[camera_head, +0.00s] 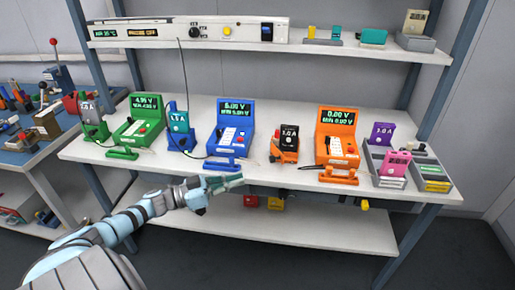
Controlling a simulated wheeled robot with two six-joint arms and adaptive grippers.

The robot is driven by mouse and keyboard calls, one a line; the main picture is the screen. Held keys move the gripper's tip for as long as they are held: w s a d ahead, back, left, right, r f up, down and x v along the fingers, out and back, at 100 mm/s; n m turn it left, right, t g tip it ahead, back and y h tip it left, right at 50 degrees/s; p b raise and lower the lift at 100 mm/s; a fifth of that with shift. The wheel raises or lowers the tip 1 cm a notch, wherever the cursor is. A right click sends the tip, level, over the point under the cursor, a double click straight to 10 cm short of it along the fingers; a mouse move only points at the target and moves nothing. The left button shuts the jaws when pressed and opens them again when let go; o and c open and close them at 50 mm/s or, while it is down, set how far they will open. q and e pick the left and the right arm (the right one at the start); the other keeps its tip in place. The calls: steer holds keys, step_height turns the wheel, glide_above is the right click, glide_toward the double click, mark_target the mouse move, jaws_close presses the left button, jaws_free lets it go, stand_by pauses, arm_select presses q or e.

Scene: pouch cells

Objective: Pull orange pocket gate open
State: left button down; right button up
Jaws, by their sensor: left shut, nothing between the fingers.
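The orange tester (336,133) stands on the bench at right of centre. Its screen reads 0.00 V. An orange handle-like piece (339,177) lies in front of it near the bench's front edge; I cannot tell whether this is the pocket gate or how far it is open. A black cell marked 1.0 A (288,138) stands in an orange holder (283,156) left of the tester. My left gripper (238,181) is shut and empty at the bench's front edge, below the blue tester and left of the orange piece. My right gripper is out of view.
A blue tester (231,128) and a green tester (139,122) stand to the left, each with a handle piece in front. A grey tray (440,197) with purple and pink cells stands at right. An upper shelf (350,48) spans the back. Probe leads lie along the front edge.

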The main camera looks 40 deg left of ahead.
arm_select(q)
steer(key=d+r+m+y+p, duration=0.25)
steer(key=d+m+p, duration=0.2)
steer(key=d, duration=0.25)
steer(key=d+r+m+y+p, duration=0.1)
steer(key=d+m+y+p, duration=0.2)
steer(key=d+p, duration=0.3)
steer(key=w+a+f+m+y+b, duration=0.1)
steer(key=w+a+m+y, duration=0.3)
steer(key=w, duration=0.7)
steer(key=shift+a+f+m+b, duration=0.4)
steer(key=shift+a+f+m, duration=0.3)
steer(key=shift+a+m, duration=0.4)
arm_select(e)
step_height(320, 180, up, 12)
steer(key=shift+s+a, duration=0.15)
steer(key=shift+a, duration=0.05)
